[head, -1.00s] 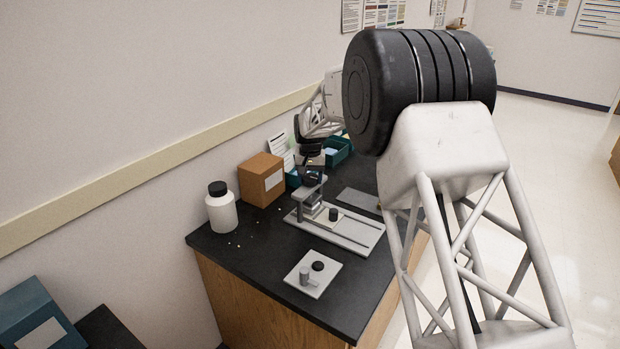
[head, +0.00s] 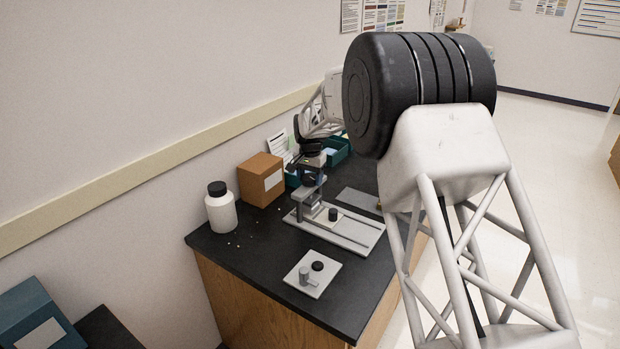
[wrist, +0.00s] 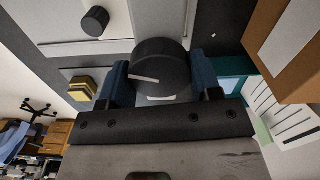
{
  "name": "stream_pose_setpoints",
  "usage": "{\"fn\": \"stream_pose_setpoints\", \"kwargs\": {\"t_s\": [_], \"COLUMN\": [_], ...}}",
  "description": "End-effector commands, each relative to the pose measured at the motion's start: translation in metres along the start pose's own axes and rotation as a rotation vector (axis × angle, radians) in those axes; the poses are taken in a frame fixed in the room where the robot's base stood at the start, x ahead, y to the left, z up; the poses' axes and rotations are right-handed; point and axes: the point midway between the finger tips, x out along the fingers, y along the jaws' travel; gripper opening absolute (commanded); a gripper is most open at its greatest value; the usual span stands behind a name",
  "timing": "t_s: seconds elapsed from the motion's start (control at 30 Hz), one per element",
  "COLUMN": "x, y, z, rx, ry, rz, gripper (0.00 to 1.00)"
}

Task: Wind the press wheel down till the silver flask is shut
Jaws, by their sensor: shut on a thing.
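The press (head: 308,200) stands on a pale base plate on the dark bench. Its wheel is a black round knob (wrist: 160,68) with a white mark, seen close up in the wrist view. My gripper (wrist: 162,82) is shut on it, one blue finger on each side; in the head view my gripper (head: 312,174) is at the top of the press. A dark short cylinder (head: 333,214) is on the base plate, and also shows in the wrist view (wrist: 95,21). I cannot clearly make out the silver flask or its opening under the press.
A small pale plate (head: 325,283) with a grey peg and black knob lies near the front edge. A white bottle (head: 221,213) and cardboard box (head: 262,181) stand left of the press. A teal tray (head: 337,151) is behind. Small white bits lie near the bottle.

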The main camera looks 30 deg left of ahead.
Motion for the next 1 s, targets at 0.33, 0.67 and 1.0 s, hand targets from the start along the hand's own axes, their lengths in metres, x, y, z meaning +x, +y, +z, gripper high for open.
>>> {"fn": "stream_pose_setpoints", "kwargs": {"t_s": [0.33, 0.67, 1.0], "x": [0.000, -0.005, -0.040], "y": [0.000, 0.000, 0.000], "z": [0.000, 0.000, 0.000], "rx": [-0.001, -0.001, -0.001], "ry": [0.000, 0.000, 0.001], "rz": [0.000, 0.000, -0.001], "gripper": [0.84, 0.84, 0.84]}}
